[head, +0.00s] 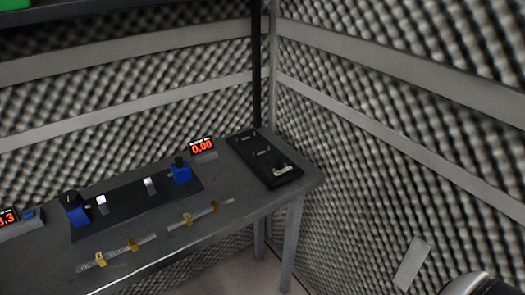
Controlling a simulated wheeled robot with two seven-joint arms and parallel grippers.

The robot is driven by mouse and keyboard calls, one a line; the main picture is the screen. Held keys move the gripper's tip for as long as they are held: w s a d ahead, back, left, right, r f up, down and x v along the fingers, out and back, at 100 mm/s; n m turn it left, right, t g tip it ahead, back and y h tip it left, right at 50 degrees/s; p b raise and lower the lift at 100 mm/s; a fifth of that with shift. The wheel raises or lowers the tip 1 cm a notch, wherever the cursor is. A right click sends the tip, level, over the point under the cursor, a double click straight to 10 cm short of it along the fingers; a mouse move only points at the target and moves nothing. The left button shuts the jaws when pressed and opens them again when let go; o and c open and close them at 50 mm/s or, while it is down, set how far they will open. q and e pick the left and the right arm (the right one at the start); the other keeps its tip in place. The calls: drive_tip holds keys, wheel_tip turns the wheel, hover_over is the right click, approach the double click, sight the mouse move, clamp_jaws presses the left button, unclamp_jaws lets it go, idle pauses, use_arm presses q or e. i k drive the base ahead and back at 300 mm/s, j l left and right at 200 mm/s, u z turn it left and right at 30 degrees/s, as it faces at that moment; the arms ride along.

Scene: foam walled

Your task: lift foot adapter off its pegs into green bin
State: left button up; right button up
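A black board (265,157) lies at the right end of the grey table and carries several small metal fittings in a row. A pale piece (280,169) sits at its near end. It may be the foot adapter on its pegs, but it is too small to tell. A green thing (14,4) is cut off at the top left corner, on a dark shelf. I cannot tell whether it is the green bin. Neither of my grippers is in view.
A black plate (135,207) with blue blocks (75,209) (181,173) and white pieces lies on the table (220,218). Red displays (202,147) (8,219) stand behind and left. Slender metal strips with brass parts (115,252) (200,214) lie in front. Foam walls close off the back and right.

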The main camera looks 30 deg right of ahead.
sight(281, 171)
drive_tip(key=i+j, duration=0.1)
drive_tip(key=j, duration=0.2)
drive_tip(key=i+j, duration=0.1)
drive_tip(key=j, duration=0.2)
drive_tip(key=i+j, duration=0.1)
drive_tip(key=j, duration=0.2)
drive_tip(key=i+j+z, duration=0.1)
drive_tip(key=z, duration=1.6)
